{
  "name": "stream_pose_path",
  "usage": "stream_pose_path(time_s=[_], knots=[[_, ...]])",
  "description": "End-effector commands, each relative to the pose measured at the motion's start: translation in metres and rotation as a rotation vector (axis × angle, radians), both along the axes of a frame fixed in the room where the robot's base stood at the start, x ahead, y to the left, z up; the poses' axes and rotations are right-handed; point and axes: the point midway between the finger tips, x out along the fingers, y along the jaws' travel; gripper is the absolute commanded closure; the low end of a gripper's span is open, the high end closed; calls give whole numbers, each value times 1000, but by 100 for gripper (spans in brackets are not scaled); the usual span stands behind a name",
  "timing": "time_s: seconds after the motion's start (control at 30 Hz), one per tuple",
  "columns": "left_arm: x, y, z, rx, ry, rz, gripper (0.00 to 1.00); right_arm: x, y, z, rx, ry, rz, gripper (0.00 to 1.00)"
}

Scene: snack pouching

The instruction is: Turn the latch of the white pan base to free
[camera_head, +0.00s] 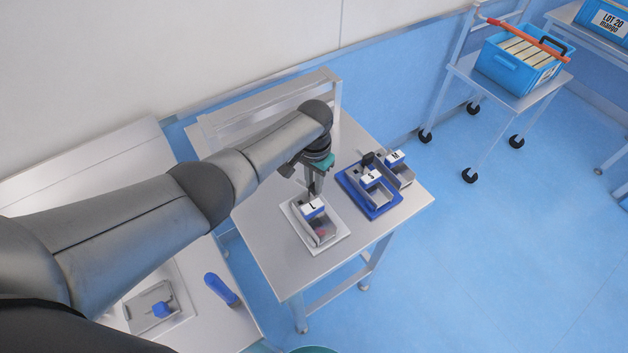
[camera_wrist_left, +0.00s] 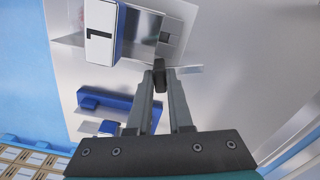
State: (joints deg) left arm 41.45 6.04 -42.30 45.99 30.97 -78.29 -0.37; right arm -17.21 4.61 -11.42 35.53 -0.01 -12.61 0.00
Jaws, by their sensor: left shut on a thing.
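The white pan base (camera_head: 339,241) lies flat on the metal table and carries a grey metal pan with a white-and-blue block marked L (camera_head: 313,208). The block also shows at upper left in the left wrist view (camera_wrist_left: 101,32). My left gripper (camera_head: 313,194) reaches down at the far side of the base. Its fingertips (camera_wrist_left: 160,73) are closed around a small dark latch piece (camera_wrist_left: 160,66) beside the pan. Which way the latch is turned is hard to tell, as the fingers cover much of it. My right gripper is not in view.
A blue pan base (camera_head: 385,213) with a block marked S stands just right; another pan marked M (camera_head: 396,158) sits behind it. A rail frame (camera_head: 270,101) runs along the table's back. A cart with a blue crate (camera_head: 515,72) stands at upper right.

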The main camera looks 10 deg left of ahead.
Motion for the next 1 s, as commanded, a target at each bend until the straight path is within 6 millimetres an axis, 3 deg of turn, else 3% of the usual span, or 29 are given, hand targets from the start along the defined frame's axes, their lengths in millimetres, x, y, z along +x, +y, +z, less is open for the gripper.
stream_pose_path(time_s=[0.5, 1.0], knots=[[0, 0, 0, -2, 0, -314, 100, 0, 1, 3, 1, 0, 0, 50], [0, -1, 0, -2, 0, -364, 100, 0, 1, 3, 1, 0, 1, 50]])
